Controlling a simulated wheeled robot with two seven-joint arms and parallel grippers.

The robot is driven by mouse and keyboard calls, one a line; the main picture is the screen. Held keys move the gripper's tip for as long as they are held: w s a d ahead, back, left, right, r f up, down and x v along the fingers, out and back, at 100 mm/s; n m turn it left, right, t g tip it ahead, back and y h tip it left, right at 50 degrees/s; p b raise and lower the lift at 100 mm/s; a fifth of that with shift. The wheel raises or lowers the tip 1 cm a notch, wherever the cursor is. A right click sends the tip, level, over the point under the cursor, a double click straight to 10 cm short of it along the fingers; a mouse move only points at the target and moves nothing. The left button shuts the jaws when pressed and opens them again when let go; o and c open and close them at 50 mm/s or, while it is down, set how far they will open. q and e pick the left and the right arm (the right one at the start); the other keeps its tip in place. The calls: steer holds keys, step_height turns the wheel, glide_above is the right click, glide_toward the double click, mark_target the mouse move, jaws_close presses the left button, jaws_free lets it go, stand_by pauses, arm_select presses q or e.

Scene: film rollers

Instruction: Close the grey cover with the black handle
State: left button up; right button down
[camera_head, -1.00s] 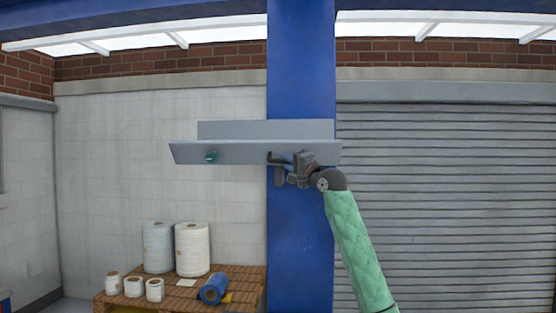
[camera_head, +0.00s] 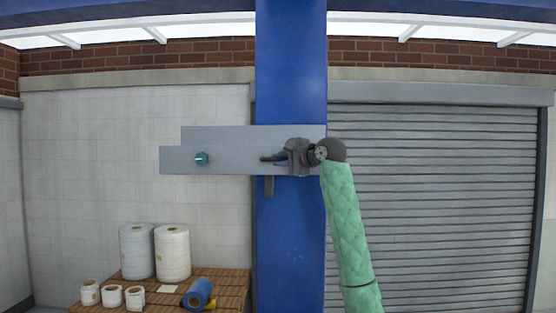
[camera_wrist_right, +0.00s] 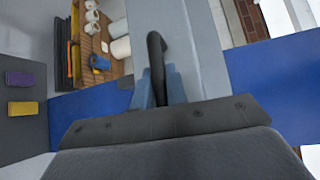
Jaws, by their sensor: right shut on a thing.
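The grey cover (camera_head: 225,160) is a flat panel in the head view, in front of the blue pillar and the white wall. The grey cover (camera_wrist_right: 200,50) lies right behind the handle there. In the head view my right gripper (camera_head: 277,158) is shut on the handle at the cover's right part. My left gripper is not in view.
A wooden pallet (camera_head: 232,284) at lower left bears large white rolls (camera_head: 172,253), several small rolls and a blue roll (camera_head: 197,294). A blue pillar (camera_head: 290,240) stands behind the cover. A grey roller shutter (camera_head: 440,200) is at right.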

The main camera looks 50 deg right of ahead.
steer(key=shift+r, duration=0.1)
stand_by(0.3)
steer(key=c, duration=1.7)
jaws_free()
steer(key=o, duration=0.3)
steer(key=shift+w, duration=0.15)
